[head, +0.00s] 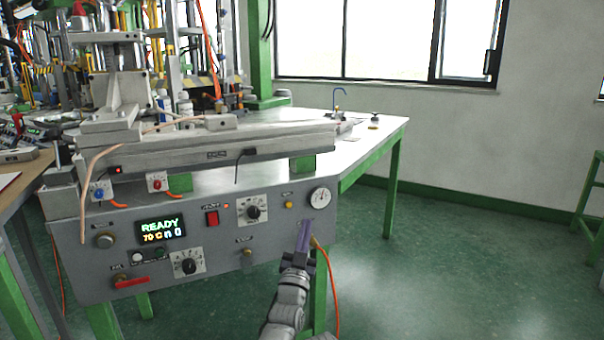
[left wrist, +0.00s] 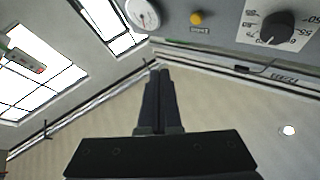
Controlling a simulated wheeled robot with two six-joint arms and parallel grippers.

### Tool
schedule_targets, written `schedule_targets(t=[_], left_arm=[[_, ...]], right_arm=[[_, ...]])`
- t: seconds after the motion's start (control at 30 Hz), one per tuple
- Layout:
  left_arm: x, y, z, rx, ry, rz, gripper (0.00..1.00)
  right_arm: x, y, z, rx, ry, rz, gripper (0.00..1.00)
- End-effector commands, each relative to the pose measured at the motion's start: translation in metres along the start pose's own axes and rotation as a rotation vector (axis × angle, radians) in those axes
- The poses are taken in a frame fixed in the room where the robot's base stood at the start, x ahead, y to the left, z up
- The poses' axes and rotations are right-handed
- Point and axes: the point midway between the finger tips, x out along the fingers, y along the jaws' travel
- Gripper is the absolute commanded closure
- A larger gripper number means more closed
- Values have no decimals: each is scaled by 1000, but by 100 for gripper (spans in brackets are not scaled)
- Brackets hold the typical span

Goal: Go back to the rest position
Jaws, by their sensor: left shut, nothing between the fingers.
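My left gripper (head: 303,238) is in front of the lower right part of the wax injection machine's grey control panel (head: 215,270), below the round gauge (head: 320,197). Its fingers point up and are together with nothing between them. In the left wrist view the dark fingers (left wrist: 160,88) lie side by side, closed and empty. The gauge (left wrist: 143,12), a yellow button (left wrist: 197,18) and a black dial (left wrist: 277,27) show at the top of that view. I cannot tell how close the fingers are to the panel. My right gripper is not in view.
The panel display (head: 161,228) reads READY. An orange hose (head: 331,275) hangs close beside my left gripper. A white-topped table (head: 385,132) with green legs extends behind the machine to the right. The green floor (head: 460,270) at the right is open.

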Motion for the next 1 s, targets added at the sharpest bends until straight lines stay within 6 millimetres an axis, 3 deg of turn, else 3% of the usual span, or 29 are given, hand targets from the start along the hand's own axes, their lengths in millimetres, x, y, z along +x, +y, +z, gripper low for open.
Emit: schedule_targets(t=[0.37,0.47,0.57,0.67,0.8,1.0], left_arm=[[-5,-3,5,-1,-30,6,100],[-10,-6,29,-8,-140,32,100],[-26,-12,71,-24,-334,70,100],[-55,-20,116,-50,-565,101,100],[-112,-34,168,-92,-891,121,100],[-214,-56,210,-160,-1344,104,100]], right_arm=[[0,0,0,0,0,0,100],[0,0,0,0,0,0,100],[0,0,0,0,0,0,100],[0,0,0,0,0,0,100],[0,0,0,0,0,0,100],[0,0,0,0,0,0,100]])
